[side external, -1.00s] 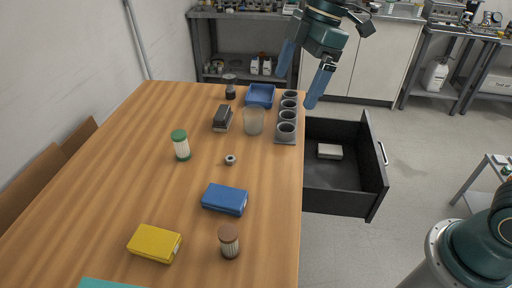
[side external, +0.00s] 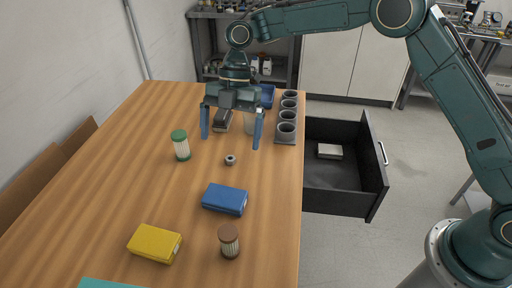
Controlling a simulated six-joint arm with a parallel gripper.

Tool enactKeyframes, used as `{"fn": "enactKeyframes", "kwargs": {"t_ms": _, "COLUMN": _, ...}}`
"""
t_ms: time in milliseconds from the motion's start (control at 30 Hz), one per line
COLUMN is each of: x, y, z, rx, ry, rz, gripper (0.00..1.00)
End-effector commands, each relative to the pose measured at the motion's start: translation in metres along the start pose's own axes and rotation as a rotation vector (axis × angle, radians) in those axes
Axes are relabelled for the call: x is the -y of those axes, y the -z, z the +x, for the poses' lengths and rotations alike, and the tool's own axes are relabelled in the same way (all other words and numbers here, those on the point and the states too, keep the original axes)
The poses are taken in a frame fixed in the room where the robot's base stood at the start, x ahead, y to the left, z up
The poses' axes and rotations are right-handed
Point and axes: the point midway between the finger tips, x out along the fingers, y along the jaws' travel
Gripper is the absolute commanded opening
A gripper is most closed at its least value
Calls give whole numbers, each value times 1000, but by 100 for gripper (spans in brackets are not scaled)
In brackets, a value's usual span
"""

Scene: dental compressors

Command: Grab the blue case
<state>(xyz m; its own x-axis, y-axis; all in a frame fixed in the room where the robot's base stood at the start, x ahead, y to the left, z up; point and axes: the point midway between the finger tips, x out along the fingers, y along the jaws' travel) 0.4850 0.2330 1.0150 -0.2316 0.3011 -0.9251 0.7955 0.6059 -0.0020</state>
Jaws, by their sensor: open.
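The blue case (side external: 225,199) lies flat on the wooden table, near the table's right edge, with nothing on it. My gripper (side external: 230,140) is open and empty, its two blue fingers pointing down. It is above the table and appears farther back than the blue case, apart from it. My gripper partly hides the black case-like item, the frosted cup and the blue tray behind it.
A small metal nut (side external: 230,160) lies behind the case. A green-lidded jar (side external: 181,145), yellow case (side external: 154,243) and brown-lidded jar (side external: 229,241) stand around it. A rack of grey cups (side external: 286,132) lines the right edge, beside an open black drawer (side external: 338,180).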

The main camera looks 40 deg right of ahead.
Motion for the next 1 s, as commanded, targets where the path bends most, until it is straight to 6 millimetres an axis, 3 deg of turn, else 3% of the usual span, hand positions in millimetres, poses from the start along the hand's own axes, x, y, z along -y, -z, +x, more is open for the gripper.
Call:
{"fn": "enactKeyframes", "kwargs": {"t_ms": 467, "x": -2, "y": 0, "z": 13, "rx": -6, "ry": 7, "rz": -17, "gripper": 100}}
{"fn": "enactKeyframes", "kwargs": {"t_ms": 667, "x": -1, "y": 0, "z": 32, "rx": -4, "ry": 8, "rz": -17, "gripper": 100}}
{"fn": "enactKeyframes", "kwargs": {"t_ms": 1000, "x": -1, "y": 1, "z": 80, "rx": -5, "ry": 7, "rz": -17, "gripper": 100}}
